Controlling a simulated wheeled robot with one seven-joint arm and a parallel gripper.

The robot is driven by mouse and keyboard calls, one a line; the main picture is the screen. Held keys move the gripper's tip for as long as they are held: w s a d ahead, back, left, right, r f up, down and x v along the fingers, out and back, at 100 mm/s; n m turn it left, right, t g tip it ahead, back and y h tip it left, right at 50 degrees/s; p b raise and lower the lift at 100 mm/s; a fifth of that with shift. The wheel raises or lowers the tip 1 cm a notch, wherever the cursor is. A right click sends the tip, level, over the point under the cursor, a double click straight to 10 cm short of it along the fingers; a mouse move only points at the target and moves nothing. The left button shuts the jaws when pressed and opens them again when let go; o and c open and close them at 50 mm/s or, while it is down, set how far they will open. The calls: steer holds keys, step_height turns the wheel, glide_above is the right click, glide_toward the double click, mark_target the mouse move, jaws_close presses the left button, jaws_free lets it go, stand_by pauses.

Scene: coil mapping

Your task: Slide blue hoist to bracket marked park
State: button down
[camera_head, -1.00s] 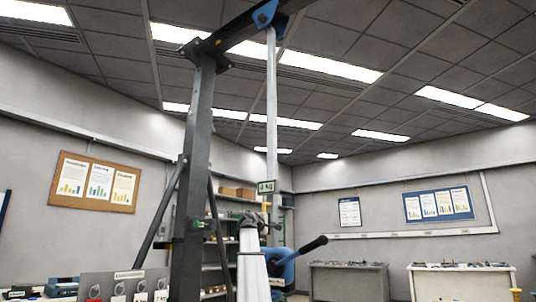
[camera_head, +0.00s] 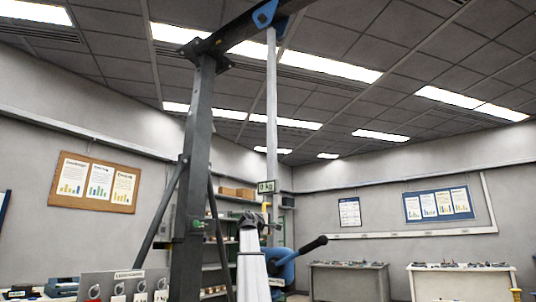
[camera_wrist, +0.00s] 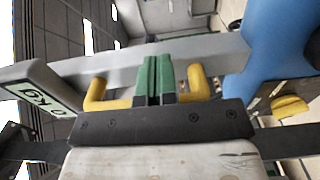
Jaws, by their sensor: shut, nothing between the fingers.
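The blue hoist hangs from a dark overhead beam (camera_head: 240,32) by a blue trolley (camera_head: 264,14) and a long pale column (camera_head: 271,110). Its display (camera_head: 266,187) reads 0 kg, and a blue body (camera_head: 285,266) with a black-gripped lever (camera_head: 313,245) is lower down. In the wrist view, the display (camera_wrist: 50,97) is at left and the blue body (camera_wrist: 272,35) at right. My gripper (camera_wrist: 158,75) has its green fingers together, between the two visible ends of a yellow handle (camera_wrist: 198,84) on the column. Whether they touch it is unclear. No bracket marked park is legible.
A dark upright post (camera_head: 194,170) with slanted braces stands left of the hoist. A panel with hanging tags (camera_head: 115,284) is at lower left. Shelving (camera_head: 222,245) stands behind, and two workbenches (camera_head: 350,280) are at right. Open air lies right of the column.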

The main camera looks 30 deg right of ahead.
steer(key=shift+w, duration=0.1)
stand_by(0.5)
steer(key=w+a, duration=0.5)
steer(key=w, duration=0.8)
steer(key=shift+a, duration=0.2)
stand_by(0.5)
stand_by(0.3)
steer(key=w+a, duration=0.5)
steer(key=w, duration=0.7)
steer(key=shift+w+a, duration=0.15)
steer(key=shift+w, duration=0.25)
stand_by(0.4)
steer(key=shift+w, duration=0.1)
steer(key=shift+w+a, duration=1.45)
steer(key=shift+w, duration=2.05)
steer(key=s+a, duration=0.6)
steer(key=a, duration=0.2)
steer(key=shift+s, duration=0.35)
